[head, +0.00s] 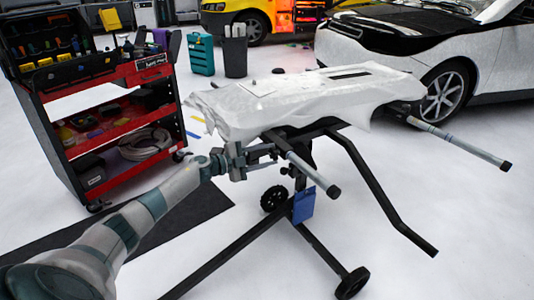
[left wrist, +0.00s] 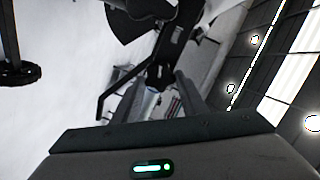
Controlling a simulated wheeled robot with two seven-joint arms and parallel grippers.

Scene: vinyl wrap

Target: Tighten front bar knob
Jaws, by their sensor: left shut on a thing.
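The front bar (head: 312,173) is a grey tube with a black end cap. It sticks out from the near side of the black stand, under a white-wrapped panel (head: 320,90). My left gripper (head: 272,154) reaches in from the left, at the bar's inner end under the panel's edge. It is shut on the front bar knob, which the fingers mostly hide in the head view. In the left wrist view my left gripper (left wrist: 158,98) shows its two fingers on either side of a small pale part. My right gripper is not in view.
A red and black tool cart (head: 110,125) stands at the left. A second bar (head: 460,143) sticks out at the right, near a white car (head: 450,60). The stand's black legs (head: 235,255) and wheels spread over the floor. The floor at front right is clear.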

